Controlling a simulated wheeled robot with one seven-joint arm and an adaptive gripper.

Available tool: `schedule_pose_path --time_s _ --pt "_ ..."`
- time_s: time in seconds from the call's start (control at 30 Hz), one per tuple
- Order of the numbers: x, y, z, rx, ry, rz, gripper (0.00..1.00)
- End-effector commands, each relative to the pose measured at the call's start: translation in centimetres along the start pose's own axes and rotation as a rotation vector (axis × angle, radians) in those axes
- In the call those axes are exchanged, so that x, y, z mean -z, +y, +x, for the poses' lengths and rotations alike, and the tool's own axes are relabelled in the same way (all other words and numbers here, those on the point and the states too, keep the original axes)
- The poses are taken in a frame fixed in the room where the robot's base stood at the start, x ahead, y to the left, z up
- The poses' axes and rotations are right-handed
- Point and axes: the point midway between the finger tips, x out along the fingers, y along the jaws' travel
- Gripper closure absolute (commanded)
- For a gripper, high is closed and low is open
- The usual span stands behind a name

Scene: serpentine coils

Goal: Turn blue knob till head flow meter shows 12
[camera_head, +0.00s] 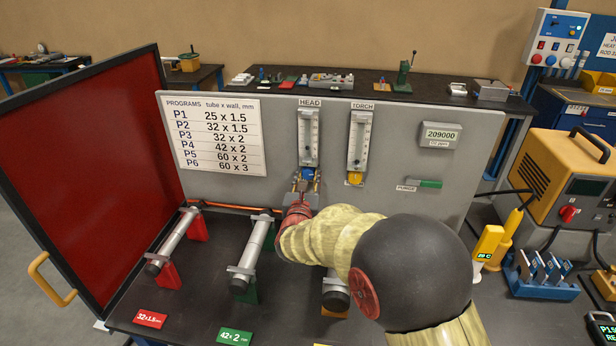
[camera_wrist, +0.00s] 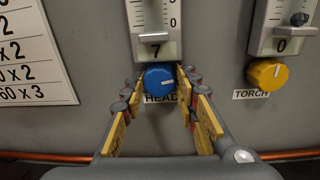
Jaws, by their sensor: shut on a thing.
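The blue knob (camera_wrist: 160,80) sits under the head flow meter (camera_wrist: 154,25) on the grey panel, and it also shows small in the head view (camera_head: 308,173). The head flow meter (camera_head: 308,138) has a readout of 7 in the wrist view. The white mark on the knob points to the right. My gripper (camera_wrist: 161,84) is shut on the blue knob, with one yellow-padded finger at each side. My arm hides part of the panel below the knob in the head view.
The yellow torch knob (camera_wrist: 267,73) sits to the right under the torch meter (camera_head: 359,140), which reads 0. A program chart (camera_head: 212,133) is at the left of the panel. Metal tubes on stands (camera_head: 253,252) lie on the bench below. An open red panel (camera_head: 90,175) stands at the left.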

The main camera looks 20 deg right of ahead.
Motion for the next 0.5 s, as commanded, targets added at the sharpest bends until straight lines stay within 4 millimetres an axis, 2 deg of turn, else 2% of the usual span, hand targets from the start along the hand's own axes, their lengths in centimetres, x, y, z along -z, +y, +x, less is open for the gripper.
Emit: schedule_pose_path --time_s 0.23,0.5 --pt "0.01 0.01 -0.01 0.0 0.0 0.0 0.95" --pt "0.33 0.01 0.01 0.0 -0.005 0.068 0.95"
